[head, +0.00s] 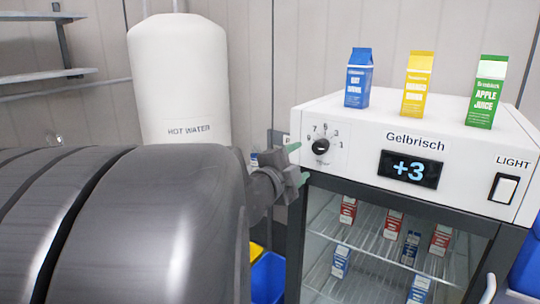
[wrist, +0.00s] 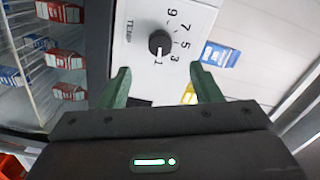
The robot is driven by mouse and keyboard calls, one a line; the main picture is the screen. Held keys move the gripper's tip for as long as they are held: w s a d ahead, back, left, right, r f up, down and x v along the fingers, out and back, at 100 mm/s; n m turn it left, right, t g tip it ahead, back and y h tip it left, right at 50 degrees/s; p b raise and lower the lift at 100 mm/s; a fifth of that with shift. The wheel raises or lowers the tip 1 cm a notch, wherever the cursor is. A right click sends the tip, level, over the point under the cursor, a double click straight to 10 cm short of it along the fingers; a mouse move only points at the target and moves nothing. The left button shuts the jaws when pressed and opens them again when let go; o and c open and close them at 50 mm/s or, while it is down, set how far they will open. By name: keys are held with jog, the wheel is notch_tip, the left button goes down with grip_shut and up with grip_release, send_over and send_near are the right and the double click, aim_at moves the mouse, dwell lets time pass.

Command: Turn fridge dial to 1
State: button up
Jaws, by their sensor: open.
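The fridge dial is a round black knob (head: 320,147) on the white front panel, left of a display (head: 410,170) that reads +3. Its printed scale runs 9, 7, 5, 3, 1. In the wrist view the knob (wrist: 160,43) shows a pale mark that appears to point down towards the 1. My gripper (head: 299,163) is open and empty, just left of the dial in the head view. In the wrist view the green fingertips of my gripper (wrist: 160,70) are spread to either side below the knob. They appear clear of it.
Blue, yellow and green drink cartons (head: 418,84) stand on the fridge top. A light switch (head: 503,188) is on the panel's right. The glass-fronted shelves (head: 375,245) below hold several small cartons. A white hot water tank (head: 180,80) stands behind my arm.

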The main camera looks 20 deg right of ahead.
aim_at(317, 149)
jog(key=shift+v, duration=1.1)
jog(key=shift+d, duration=0.1)
jog(key=x, duration=1.3)
jog(key=shift+w+d, duration=0.25)
jog(key=shift+a, duration=0.1)
